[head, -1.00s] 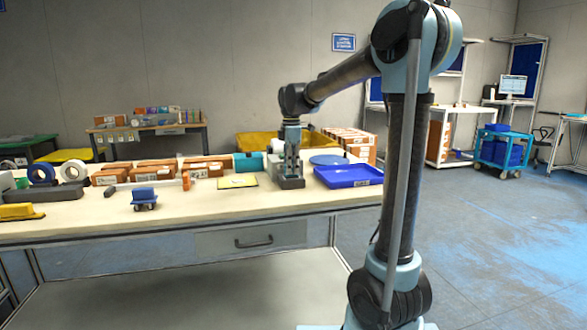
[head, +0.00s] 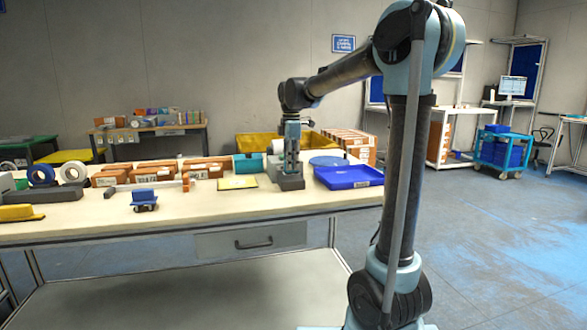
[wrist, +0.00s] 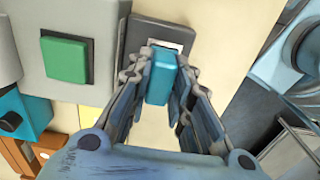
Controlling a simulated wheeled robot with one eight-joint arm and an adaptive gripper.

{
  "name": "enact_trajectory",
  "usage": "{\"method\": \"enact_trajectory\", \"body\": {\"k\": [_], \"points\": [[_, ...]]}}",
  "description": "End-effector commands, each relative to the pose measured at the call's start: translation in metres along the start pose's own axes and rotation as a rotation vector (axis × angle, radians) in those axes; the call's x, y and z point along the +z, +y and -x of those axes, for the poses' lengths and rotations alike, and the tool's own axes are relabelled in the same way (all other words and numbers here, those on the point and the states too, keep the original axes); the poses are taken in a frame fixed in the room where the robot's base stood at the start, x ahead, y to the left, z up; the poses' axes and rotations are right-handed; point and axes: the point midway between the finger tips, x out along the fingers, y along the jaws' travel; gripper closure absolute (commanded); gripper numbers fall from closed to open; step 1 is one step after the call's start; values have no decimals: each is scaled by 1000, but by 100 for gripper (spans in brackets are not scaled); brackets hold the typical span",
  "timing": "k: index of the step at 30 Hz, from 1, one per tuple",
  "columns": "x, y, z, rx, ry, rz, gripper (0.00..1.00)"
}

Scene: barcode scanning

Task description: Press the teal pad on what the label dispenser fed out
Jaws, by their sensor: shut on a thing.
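My gripper (wrist: 160,78) is shut on the teal pad (wrist: 159,84), a small block held upright between both fingers. In the wrist view the pad's far end overlaps a white label (wrist: 166,43) on a dark grey plate (wrist: 139,27). I cannot tell whether the pad touches the label. In the head view my gripper (head: 291,158) is low over a grey block (head: 290,183) on the table; the pad is not clear there. A pale grey housing with a green button (wrist: 64,60) stands left of the plate in the wrist view.
A blue tray (head: 348,177) and a round blue disc (head: 327,161) lie right of the gripper. A yellow-edged sheet (head: 237,182) and a teal box (head: 249,163) are to its left. Orange-brown boxes (head: 154,171) line the table's back. The table front (head: 250,210) is mostly clear.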

Motion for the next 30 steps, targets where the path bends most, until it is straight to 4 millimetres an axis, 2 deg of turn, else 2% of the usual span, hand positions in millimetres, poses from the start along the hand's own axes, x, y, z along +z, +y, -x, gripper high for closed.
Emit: {"method": "enact_trajectory", "body": {"k": [21,30], "points": [[0,0,45,0,0,0,100],[0,0,49,0,0,0,100]]}}
